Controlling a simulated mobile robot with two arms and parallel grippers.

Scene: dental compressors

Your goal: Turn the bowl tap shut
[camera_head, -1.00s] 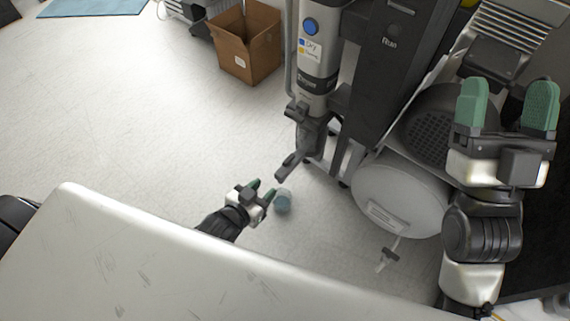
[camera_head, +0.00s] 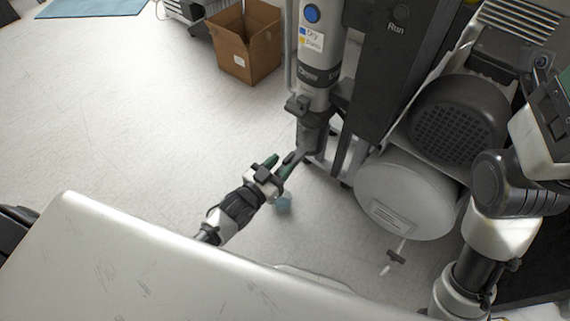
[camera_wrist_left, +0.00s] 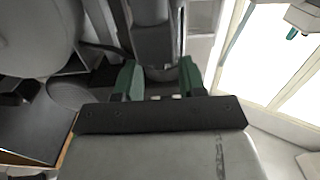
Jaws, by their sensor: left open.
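The bowl tap is a dark grey lever (camera_head: 304,151) sticking out, down and left, from the foot of the grey column (camera_head: 314,75). My left gripper (camera_head: 280,164) is open at the lever's free end, its green fingers on either side of it in the head view. In the left wrist view a grey bar (camera_wrist_left: 154,40), probably the lever, lies between the open green fingers (camera_wrist_left: 158,78). Whether they touch it I cannot tell. My right gripper (camera_head: 550,95) is at the right edge, and its fingers cannot be made out.
A white tank (camera_head: 405,200) with a small drain tap (camera_head: 396,257) stands right of the lever. A cardboard box (camera_head: 247,45) stands behind. A white surface (camera_head: 130,260) fills the front left.

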